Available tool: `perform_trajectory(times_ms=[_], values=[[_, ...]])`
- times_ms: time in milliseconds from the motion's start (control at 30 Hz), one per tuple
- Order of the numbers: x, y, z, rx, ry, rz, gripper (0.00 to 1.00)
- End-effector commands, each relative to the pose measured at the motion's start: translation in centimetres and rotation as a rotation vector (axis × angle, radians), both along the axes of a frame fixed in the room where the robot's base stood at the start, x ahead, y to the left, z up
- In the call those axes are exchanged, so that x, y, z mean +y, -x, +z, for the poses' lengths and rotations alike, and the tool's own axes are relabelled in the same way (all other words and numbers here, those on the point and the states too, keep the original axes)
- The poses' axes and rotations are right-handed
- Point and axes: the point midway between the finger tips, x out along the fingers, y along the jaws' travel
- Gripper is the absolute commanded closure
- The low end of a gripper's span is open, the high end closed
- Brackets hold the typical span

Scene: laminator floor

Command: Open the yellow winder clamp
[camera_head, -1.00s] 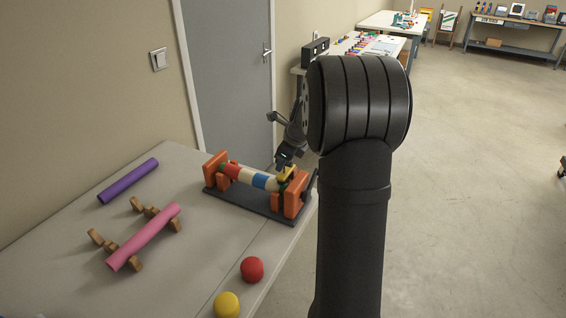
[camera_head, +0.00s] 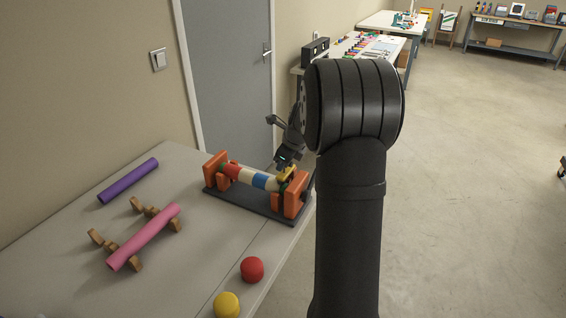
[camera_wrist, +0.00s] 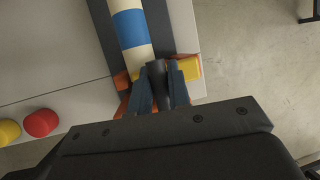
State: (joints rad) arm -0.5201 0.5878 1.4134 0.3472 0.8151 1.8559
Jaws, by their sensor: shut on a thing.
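The winder has orange end supports on a dark base (camera_head: 245,204) and a roller with red, cream and blue bands (camera_head: 259,181). The yellow winder clamp (camera_head: 290,173) sits at the top of the right end support, and its yellow part shows in the wrist view (camera_wrist: 190,68) beside the fingers. My gripper (camera_wrist: 161,82) is at the clamp, its two fingers closed around a dark rounded piece (camera_wrist: 156,72) that looks like part of the clamp. In the head view my gripper (camera_head: 284,166) reaches down from behind the winder; its fingertips are partly hidden.
A pink tube (camera_head: 144,237) rests on wooden cradles, and a purple tube (camera_head: 128,181) lies behind it. A red knob-like piece (camera_head: 252,270) and a yellow one (camera_head: 227,305) stand near the table's front edge. A wall and grey door (camera_head: 228,80) are behind.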

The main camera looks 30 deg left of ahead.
Motion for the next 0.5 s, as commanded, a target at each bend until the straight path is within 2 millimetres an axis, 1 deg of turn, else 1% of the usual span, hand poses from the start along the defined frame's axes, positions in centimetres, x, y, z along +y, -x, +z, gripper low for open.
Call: perform_trajectory(times_ms=[267, 500], values=[[-0.1, -0.8, 0.5, 0.116, 0.0, -0.001, 1.0], [0.0, -2.0, 1.3, 0.316, -0.001, -0.001, 1.0]])
